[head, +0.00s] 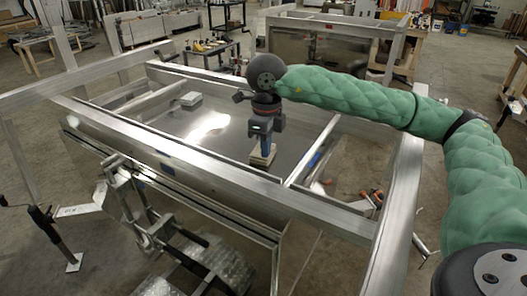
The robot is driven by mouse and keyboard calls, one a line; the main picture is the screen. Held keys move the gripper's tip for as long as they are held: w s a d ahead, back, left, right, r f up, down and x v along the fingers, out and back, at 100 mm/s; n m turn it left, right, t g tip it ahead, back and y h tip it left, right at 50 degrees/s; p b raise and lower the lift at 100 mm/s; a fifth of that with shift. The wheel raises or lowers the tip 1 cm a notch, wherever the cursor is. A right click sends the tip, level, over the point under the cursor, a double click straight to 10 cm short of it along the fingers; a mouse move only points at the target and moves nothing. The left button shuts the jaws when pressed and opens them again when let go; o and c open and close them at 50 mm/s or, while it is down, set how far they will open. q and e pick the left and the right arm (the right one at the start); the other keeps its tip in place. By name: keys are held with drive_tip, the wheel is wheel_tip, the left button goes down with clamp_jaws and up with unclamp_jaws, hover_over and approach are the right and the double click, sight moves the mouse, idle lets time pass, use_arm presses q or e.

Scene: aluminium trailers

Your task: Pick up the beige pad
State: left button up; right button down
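The beige pad (262,159) is a small, pale, flat piece low inside the aluminium trailer (215,190), near its crossbar. My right gripper (267,148) points down over it, and its dark fingers reach the pad's top or end just above it. The gripper and wrist hide part of the pad. I cannot tell whether the fingers are spread or closed, or whether they touch the pad. My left gripper is not in view.
A small grey block (191,99) lies in the trailer left of the gripper. A metal crossbar (312,150) runs close to the pad's right. Raised trailer rails surround the area. Tools (370,199) lie low at the right. The sheet between block and pad is clear.

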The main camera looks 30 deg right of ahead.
drive_tip(key=shift+s+r, duration=0.2)
drive_tip(key=shift+s, duration=0.15)
drive_tip(key=shift+c, duration=2.2)
unclamp_jaws()
drive_tip(key=shift+a, duration=0.1)
